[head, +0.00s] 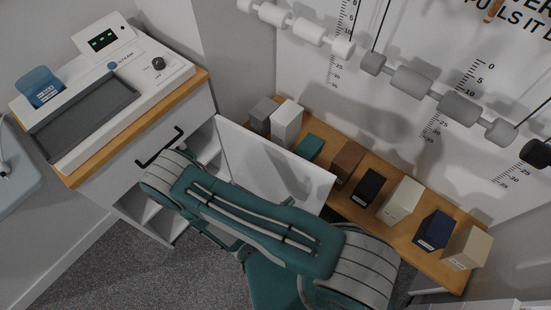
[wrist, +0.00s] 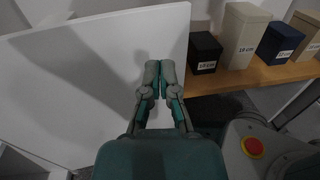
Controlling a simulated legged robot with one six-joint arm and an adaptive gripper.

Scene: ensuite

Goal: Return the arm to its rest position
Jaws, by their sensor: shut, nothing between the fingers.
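My gripper (wrist: 158,70) shows in the wrist view with its grey and teal fingers drawn together at the tips and nothing between them. It is in front of a white panel (wrist: 90,85), close to the panel's right edge; I cannot tell whether they touch. In the head view my teal and grey arm is folded across the lower middle, and the gripper is not clearly visible there. The white panel (head: 262,158) stands out like an open door behind the arm.
A wooden shelf (head: 345,205) carries several labelled blocks behind the arm. A white cabinet (head: 160,130) with a black handle stands at left, with a white device (head: 110,85) on top. Rods with grey rollers (head: 415,82) hang at upper right. Carpet (head: 110,255) is clear at lower left.

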